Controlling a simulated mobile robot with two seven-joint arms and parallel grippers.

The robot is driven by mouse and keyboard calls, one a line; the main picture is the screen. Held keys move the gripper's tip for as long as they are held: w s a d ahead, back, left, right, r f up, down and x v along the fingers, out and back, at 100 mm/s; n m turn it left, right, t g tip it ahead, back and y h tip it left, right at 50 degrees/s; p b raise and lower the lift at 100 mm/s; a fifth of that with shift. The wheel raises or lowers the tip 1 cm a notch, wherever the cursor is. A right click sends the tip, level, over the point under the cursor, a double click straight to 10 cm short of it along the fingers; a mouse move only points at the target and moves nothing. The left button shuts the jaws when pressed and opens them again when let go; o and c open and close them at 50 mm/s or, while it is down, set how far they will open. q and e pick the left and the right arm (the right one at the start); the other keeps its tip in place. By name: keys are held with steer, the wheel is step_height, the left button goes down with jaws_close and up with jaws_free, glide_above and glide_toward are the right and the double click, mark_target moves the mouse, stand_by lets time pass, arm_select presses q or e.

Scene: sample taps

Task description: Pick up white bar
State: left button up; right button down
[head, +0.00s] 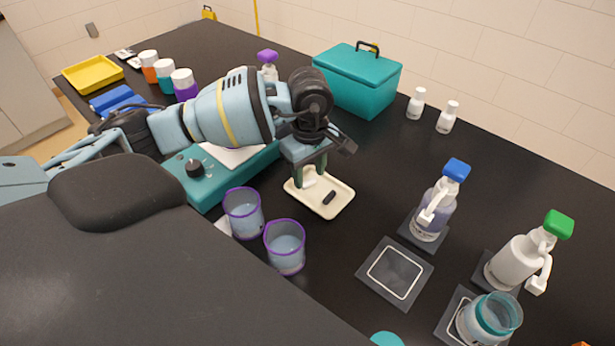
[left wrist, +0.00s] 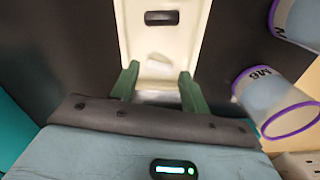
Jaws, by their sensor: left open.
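A cream tray (head: 338,207) lies on the black bench and holds a short black bar (head: 329,198) and a small white bar (head: 309,184). In the left wrist view the white bar (left wrist: 158,67) is a pale, blurred shape on the tray (left wrist: 190,30), with the black bar (left wrist: 161,18) beyond it. My left gripper (head: 310,177) points down over the tray. Its green fingers are open, one on each side of the white bar, also in the left wrist view (left wrist: 158,72). Whether they touch it, I cannot tell. My right gripper is out of view.
Two purple-rimmed beakers (head: 285,247) stand close to the tray, front left. A teal device with a knob (head: 195,168) is left of it. Bottles with blue (head: 456,170) and green caps (head: 558,224) stand right. A teal box (head: 358,82) is behind.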

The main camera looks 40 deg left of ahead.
mark_target(309, 182)
arm_select(q)
step_height(309, 182, down, 2)
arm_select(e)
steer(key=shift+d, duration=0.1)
arm_select(q)
steer(key=c, duration=0.7)
steer(key=shift+c, duration=0.2)
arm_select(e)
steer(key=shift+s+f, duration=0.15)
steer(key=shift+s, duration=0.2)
arm_select(q)
steer(key=shift+r, duration=0.1)
step_height(309, 182, up, 10)
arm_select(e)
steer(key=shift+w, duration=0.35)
